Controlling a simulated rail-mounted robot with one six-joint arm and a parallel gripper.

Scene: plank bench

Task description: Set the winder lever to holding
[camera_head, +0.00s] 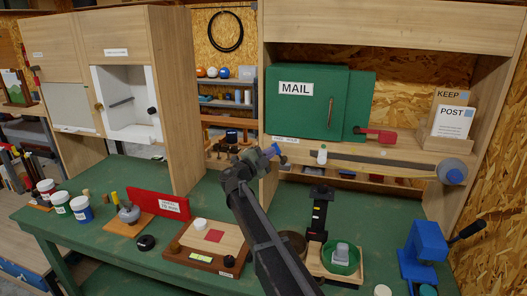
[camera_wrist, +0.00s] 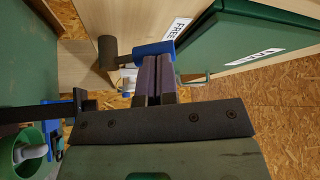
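A blue lever (camera_head: 269,151) with a dark round handle is at the left end of the wooden shelf edge below the green mail box. It looks like the winder lever. My gripper (camera_head: 259,158) is right at it, reaching up from the bench. In the wrist view the blue lever (camera_wrist: 152,50) lies across the tips of my gripper (camera_wrist: 160,62), with its dark handle (camera_wrist: 107,51) to the left. The two dark fingers are side by side with only a thin gap. Whether they grip or only touch the lever is unclear. A white label (camera_wrist: 177,28) beside it seems to read FREE.
The green mail box (camera_head: 306,103) and a red handle (camera_head: 380,136) are above the shelf, with a grey-and-blue wheel (camera_head: 453,171) at its right end. A black stand (camera_head: 319,212), a green bowl (camera_head: 341,258) and a blue press (camera_head: 428,245) crowd the bench right of my arm.

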